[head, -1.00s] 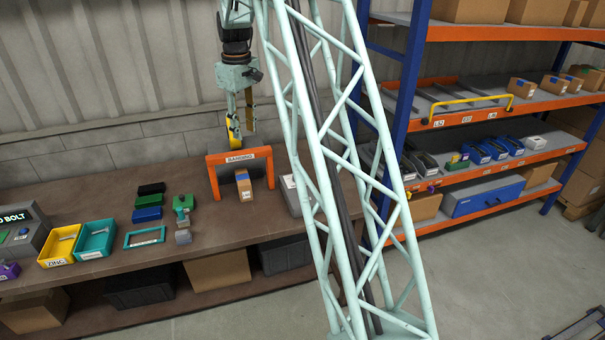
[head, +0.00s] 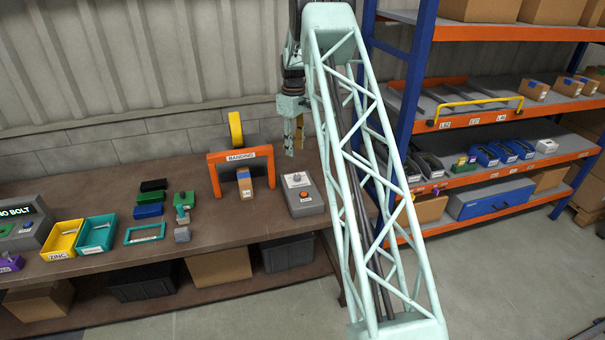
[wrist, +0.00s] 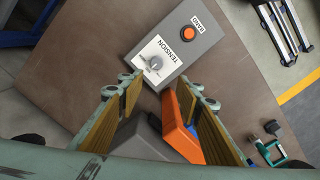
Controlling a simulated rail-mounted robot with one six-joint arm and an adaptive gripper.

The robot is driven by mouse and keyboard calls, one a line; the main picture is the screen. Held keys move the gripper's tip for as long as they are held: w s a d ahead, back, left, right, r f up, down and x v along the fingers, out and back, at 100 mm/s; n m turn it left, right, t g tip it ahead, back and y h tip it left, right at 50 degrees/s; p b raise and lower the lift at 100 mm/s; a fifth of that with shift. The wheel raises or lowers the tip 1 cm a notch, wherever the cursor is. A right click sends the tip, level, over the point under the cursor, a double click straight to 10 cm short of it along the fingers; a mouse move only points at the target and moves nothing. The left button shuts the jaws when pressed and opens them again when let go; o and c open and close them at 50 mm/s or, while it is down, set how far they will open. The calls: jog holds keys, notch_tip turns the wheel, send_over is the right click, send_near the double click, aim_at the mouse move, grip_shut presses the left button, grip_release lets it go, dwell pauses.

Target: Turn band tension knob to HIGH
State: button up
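The band tension knob (wrist: 156,62) is a small grey knob on a white plate marked TENSION, on a grey control box (wrist: 194,14). An orange button (wrist: 188,33) marked BAND sits on the same box. In the head view the box (head: 304,205) stands on the bench right of the orange banding arch (head: 213,178), with the knob (head: 297,178) toward its back. My gripper (head: 294,151) points down above and behind the box, apart from it. In the wrist view my gripper (wrist: 158,103) is open and empty, its fingers wide apart, with the knob beyond them. The knob's pointer setting is too small to read.
The orange arch also shows close to the right finger in the wrist view (wrist: 182,125). Coloured bins (head: 97,235) lie farther left. Bench space in front of the control box is clear.

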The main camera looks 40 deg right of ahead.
aim_at(297, 175)
jog(key=shift+s+d+f, duration=0.1)
jog(key=shift+d+f, duration=0.35)
jog(key=shift+d, duration=0.05)
jog(key=shift+f, duration=0.15)
jog(key=shift+f+p, duration=0.75)
jog(key=shift+f, duration=6)
jog(key=shift+c, duration=0.3)
jog(key=c, duration=0.8)
